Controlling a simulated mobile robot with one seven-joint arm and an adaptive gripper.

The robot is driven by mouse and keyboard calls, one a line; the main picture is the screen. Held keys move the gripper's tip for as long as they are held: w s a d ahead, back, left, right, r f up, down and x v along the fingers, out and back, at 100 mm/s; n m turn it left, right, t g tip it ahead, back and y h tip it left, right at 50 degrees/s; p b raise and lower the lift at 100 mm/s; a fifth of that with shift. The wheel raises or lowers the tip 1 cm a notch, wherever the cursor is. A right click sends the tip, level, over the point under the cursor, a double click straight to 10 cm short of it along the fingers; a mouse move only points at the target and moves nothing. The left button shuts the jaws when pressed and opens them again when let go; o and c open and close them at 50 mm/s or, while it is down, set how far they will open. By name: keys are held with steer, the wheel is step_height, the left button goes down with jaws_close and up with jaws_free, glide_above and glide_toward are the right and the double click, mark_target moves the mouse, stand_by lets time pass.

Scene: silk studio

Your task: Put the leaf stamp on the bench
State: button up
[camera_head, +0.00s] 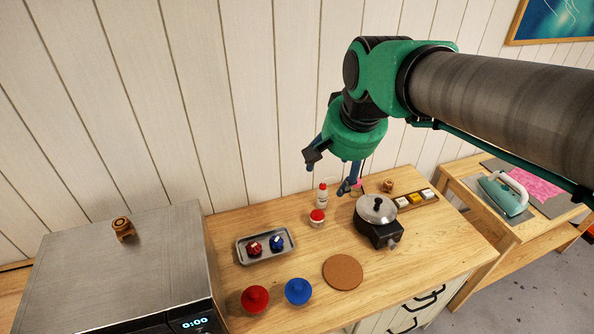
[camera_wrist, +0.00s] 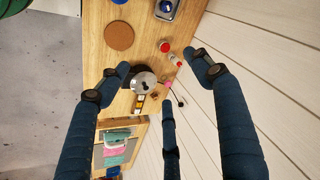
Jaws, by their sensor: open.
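Two small brown wooden blocks, possibly stamps, are in view. One wooden block (camera_head: 123,228) stands on the metal top of the box at the left and shows a round dark mark. Another wooden block (camera_head: 387,185) sits at the back of the wooden bench (camera_head: 300,262), behind the tray of small cubes. I cannot tell which one is the leaf stamp. My gripper (camera_head: 331,172) is open and empty, raised above the back of the bench near the white bottle. In the wrist view its spread fingers (camera_wrist: 160,72) hold nothing.
A lidded pot (camera_head: 376,210), cork mat (camera_head: 342,271), metal tray (camera_head: 264,261) with red and blue bottles, and red (camera_head: 255,298) and blue (camera_head: 298,290) rounded objects occupy the bench. A white bottle (camera_head: 322,195) and red-topped jar (camera_head: 317,217) stand behind. An iron (camera_head: 503,195) is at right.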

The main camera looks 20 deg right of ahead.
steer(key=s+a+f+n, duration=0.2)
steer(key=s+n, duration=0.1)
steer(key=s, duration=0.3)
steer(key=s+a+f+n+t, duration=0.1)
steer(key=s+a+f+n, duration=0.1)
steer(key=s, duration=0.4)
steer(key=shift+s+a+f+n, duration=0.15)
steer(key=shift+s+a+n, duration=0.25)
steer(key=shift+n, duration=0.1)
steer(key=shift+f, duration=0.1)
step_height(320, 180, down, 13)
steer(key=b, duration=1.2)
steer(key=shift+r+b, duration=0.2)
steer(key=shift+b, duration=0.2)
